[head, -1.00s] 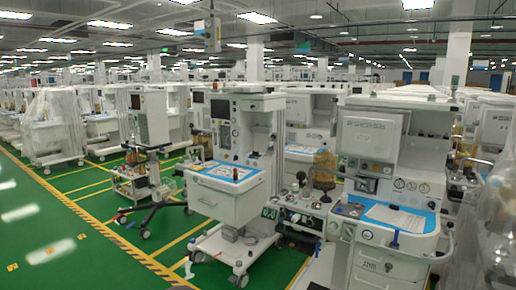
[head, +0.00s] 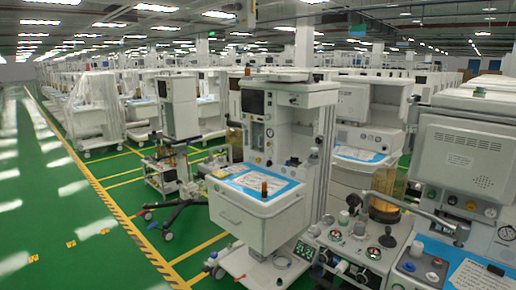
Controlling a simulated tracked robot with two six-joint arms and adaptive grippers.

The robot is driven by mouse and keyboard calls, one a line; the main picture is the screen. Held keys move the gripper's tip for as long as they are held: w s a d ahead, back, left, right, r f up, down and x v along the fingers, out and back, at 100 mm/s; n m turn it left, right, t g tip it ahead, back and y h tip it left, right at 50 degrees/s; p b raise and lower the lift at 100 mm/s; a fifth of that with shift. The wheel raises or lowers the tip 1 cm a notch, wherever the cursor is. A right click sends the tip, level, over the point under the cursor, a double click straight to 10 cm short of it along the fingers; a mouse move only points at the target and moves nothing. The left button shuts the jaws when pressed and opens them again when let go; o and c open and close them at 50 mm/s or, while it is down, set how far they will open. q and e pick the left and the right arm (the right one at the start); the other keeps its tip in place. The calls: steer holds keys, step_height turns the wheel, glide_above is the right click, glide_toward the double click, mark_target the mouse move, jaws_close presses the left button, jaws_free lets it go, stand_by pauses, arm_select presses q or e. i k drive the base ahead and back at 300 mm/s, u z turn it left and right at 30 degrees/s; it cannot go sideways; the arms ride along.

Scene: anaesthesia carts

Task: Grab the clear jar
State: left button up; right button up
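No plainly colourless jar stands out in the head view. A see-through canister with an amber tint (head: 384,207) sits on the cart at right of centre, behind its knobs and gauges; I cannot tell if it is the clear jar. A small brown bottle (head: 264,189) stands on the blue-edged top of the middle cart (head: 240,222). Neither of my grippers is in view.
The right-hand cart (head: 468,155) stands close, with gauges and a blue-edged worktop. A low trolley with dark legs (head: 172,208) is left of the middle cart. Green floor (head: 60,225) at the left is open, with a yellow-black line along it.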

mark_target(314, 153)
steer(key=u, duration=0.25)
steer(key=i, duration=1.6)
steer(key=u, duration=0.1)
